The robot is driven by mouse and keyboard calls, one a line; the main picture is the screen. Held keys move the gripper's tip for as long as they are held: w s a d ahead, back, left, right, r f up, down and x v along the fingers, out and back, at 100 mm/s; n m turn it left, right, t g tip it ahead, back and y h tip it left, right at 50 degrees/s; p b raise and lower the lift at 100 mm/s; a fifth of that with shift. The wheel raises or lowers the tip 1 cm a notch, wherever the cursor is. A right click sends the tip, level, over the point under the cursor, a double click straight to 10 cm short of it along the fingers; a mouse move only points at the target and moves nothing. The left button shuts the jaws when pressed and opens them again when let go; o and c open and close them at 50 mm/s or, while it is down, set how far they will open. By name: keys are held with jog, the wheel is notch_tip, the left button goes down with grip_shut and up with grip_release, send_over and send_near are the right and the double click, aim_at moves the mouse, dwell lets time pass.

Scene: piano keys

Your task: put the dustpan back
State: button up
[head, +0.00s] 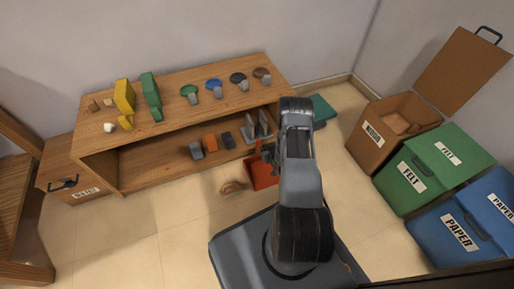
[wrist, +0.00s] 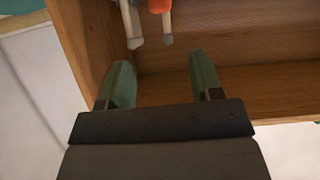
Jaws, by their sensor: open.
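The red dustpan (head: 262,174) is low in front of the wooden shelf in the head view, partly hidden by my arm. My gripper (head: 268,153) shows only in part beside my arm, close above the dustpan. In the wrist view my gripper (wrist: 158,85) is open, its two green fingers apart with nothing between them. Beyond the fingertips are a pale grey tool (wrist: 132,25) and an orange-and-grey piece (wrist: 162,18) on or near the wood. I cannot tell whether either belongs to the dustpan.
The wooden shelf (head: 150,127) bears several tools and blocks on top and inside. A brown object (head: 233,187) lies on the floor left of the dustpan. Wood (head: 376,145), green felt (head: 410,185) and blue paper (head: 460,230) bins stand right. Floor between is clear.

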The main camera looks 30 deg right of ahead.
jog(key=w+a+r+g, duration=0.1)
jog(key=w+r, duration=0.1)
jog(key=r, duration=0.5)
jog(key=w+a+r+g, duration=0.2)
jog(key=w+r, duration=0.1)
jog(key=r, duration=0.4)
jog(key=s+a+r+g, duration=0.1)
jog(key=s+a+r, duration=0.15)
jog(key=r, duration=0.45)
jog(key=s+a+r+g, duration=0.1)
jog(key=s+a+r, duration=0.15)
jog(key=r, duration=0.35)
jog(key=s+a+r+g, duration=0.1)
jog(key=s+a+r, duration=0.3)
jog(key=s, duration=0.3)
jog(key=s+a+r+g+y, duration=0.1)
jog(key=s+a+r+g, duration=0.1)
jog(key=s, duration=0.5)
jog(key=s+a+r+n+g, duration=0.1)
jog(key=s+a+r+g, duration=0.1)
jog(key=s+a+r, duration=0.3)
jog(key=shift+s+a+r+y, duration=0.3)
jog(key=shift+s+a+r, duration=0.05)
jog(key=shift+s+r, duration=0.6)
